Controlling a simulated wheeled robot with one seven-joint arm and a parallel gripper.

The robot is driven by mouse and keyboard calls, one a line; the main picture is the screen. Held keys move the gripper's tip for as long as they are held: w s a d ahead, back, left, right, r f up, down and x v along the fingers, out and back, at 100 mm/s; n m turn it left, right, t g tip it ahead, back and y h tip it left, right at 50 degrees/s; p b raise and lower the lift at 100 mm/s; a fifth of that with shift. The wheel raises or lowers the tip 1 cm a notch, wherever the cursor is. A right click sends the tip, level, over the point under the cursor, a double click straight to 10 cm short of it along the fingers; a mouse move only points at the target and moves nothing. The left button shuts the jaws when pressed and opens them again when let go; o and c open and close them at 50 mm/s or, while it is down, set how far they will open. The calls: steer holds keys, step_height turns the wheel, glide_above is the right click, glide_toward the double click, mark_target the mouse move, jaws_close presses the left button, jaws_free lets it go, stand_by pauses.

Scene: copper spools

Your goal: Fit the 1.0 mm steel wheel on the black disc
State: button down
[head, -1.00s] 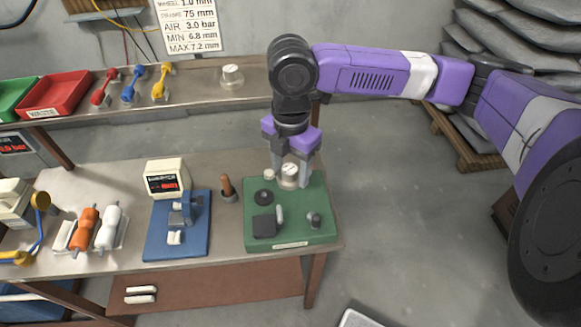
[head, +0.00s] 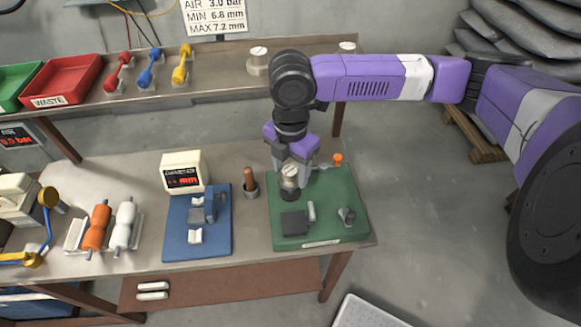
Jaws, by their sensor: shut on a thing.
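My gripper (head: 290,184) points down over the green board (head: 345,222). It is shut on a pale steel wheel (head: 289,171), held upright between the fingers. The black disc (head: 288,196) lies on the board directly below the wheel and is partly covered by it and the fingertips. I cannot tell whether the wheel touches the disc. The 1.0 mm marking on the wheel is too small to read.
On the board are a dark square block (head: 293,222), a pale upright piece (head: 311,211), a grey knob (head: 347,215) and an orange-topped piece (head: 338,159). A blue gauge stand (head: 181,242) is left. More wheels (head: 257,60) stand on the shelf.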

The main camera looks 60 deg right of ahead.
steer(key=shift+f+b, duration=1.55)
steer(key=shift+f, duration=0.6)
steer(key=shift+f, duration=0.3)
steer(key=shift+c, duration=2)
jaws_free()
steer(key=shift+r, duration=0.1)
step_height(320, 180, up, 8)
steer(key=shift+f+b, duration=0.15)
steer(key=shift+b, duration=0.4)
